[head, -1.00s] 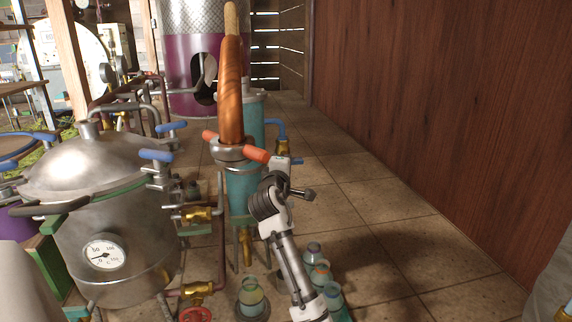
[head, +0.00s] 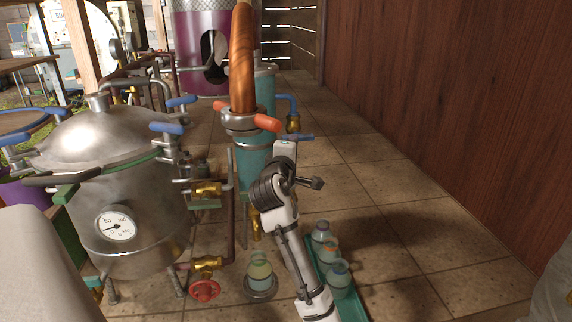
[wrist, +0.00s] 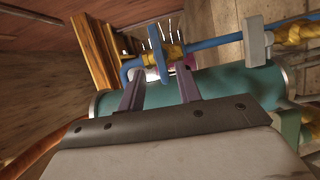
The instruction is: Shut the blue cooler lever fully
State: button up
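The blue cooler lever (head: 302,137) shows in the head view as a short blue bar just past my gripper, below a brass valve (head: 293,124) on the blue pipe (head: 287,99). In the wrist view the lever (wrist: 155,42) lies crosswise to the blue pipe (wrist: 215,42), beside the yellow brass fitting (wrist: 176,52). My gripper (wrist: 160,72) is open there, its two dark fingers apart. The lever's near end appears between the fingertips; I cannot tell whether they touch it. In the head view my wrist hides the fingers. The teal cooler (head: 252,160) stands just left of my gripper.
A steel still (head: 125,190) with a gauge stands on the left. An orange-handled copper pipe (head: 242,60) rises above the cooler. A teal tray (head: 352,308) with several bottles and a separate jar (head: 260,272) are near my arm. Tiled floor towards the wooden wall (head: 430,80) is clear.

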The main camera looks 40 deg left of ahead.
jog(key=b+v, duration=0.1)
jog(key=v, duration=0.7)
jog(key=shift+s, duration=0.1)
